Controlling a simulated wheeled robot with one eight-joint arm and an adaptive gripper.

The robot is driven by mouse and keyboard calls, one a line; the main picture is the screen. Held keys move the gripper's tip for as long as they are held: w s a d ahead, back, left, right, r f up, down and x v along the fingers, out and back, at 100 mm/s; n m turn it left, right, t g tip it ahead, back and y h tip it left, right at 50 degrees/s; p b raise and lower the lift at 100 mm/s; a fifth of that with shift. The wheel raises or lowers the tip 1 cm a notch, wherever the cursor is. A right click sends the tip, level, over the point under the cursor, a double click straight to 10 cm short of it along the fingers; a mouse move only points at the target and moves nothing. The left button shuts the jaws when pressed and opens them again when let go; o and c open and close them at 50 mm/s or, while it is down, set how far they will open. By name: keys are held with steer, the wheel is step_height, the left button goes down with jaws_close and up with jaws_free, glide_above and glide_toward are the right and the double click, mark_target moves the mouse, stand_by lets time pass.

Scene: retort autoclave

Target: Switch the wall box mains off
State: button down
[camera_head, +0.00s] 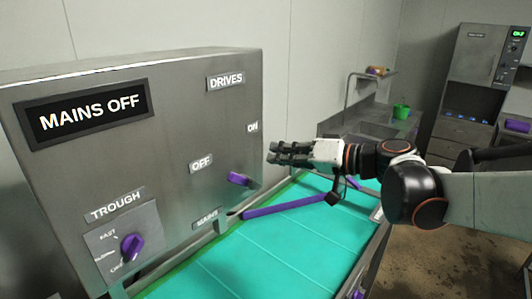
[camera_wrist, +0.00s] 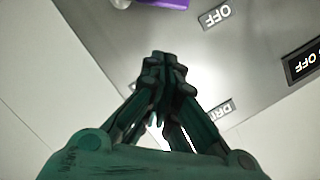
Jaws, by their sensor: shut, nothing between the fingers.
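The grey wall box (camera_head: 180,120) fills the left of the head view. Its dark display (camera_head: 88,112) reads "MAINS OFF". A purple lever (camera_head: 238,179) sticks out low on the right of its face, beside the "OFF" label (camera_head: 201,163) and below the "ON" label (camera_head: 253,127). Part of a purple piece (camera_wrist: 170,3) shows at the top edge of the wrist view. My gripper (camera_head: 272,154) is shut and empty, in the air right of the box, apart from the lever in the head view. In the wrist view its closed fingers (camera_wrist: 163,62) point toward the box face.
A purple trough knob (camera_head: 132,246) sits low on the box. A teal belt (camera_head: 270,240) with a purple bar (camera_head: 290,206) runs below my arm. A sink bench (camera_head: 375,122) with a green cup (camera_head: 401,110) and a grey cabinet (camera_head: 478,80) stand behind.

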steer(key=v, duration=0.3)
steer(key=shift+d, duration=0.45)
steer(key=s+d+f+m+h+b, duration=0.1)
steer(key=s+d+f+h+b, duration=0.3)
steer(key=f, duration=0.8)
steer(key=s+d+f+m+h+b, duration=0.1)
steer(key=s+d+f+h+b, duration=0.4)
steer(key=s+f+b, duration=0.4)
steer(key=s+d+f+m+h+b, duration=0.1)
steer(key=s+d+f+h+b, duration=0.4)
steer(key=f, duration=1)
steer(key=shift+s+d+b, duration=0.8)
steer(key=shift+s+b, duration=0.15)
steer(key=shift+s, duration=0.25)
